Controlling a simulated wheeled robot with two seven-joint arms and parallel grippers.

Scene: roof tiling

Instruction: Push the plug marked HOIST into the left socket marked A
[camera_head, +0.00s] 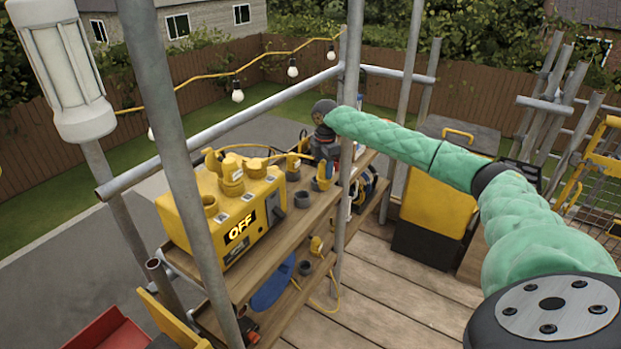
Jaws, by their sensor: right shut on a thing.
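A yellow power box (183,216) with an OFF sign (240,231) stands on a wooden shelf. Round yellow sockets sit along its top; the nearest one (210,204) looks open, and one behind it has a raised yellow cap (231,168). The A marking is too small to read. My right gripper (324,166) is to the right of the box, shut on a yellow plug (323,179). The fingers are small and partly hidden, and I cannot read HOIST on the plug. The plug is apart from the sockets. My left gripper is not in view.
Another yellow connector (293,164) and dark round caps (301,199) are on the shelf (299,228) beside the box. A yellow cable hangs below. Scaffold poles (350,110) stand close to my right gripper and in front of the box. The plank deck (365,310) has free room.

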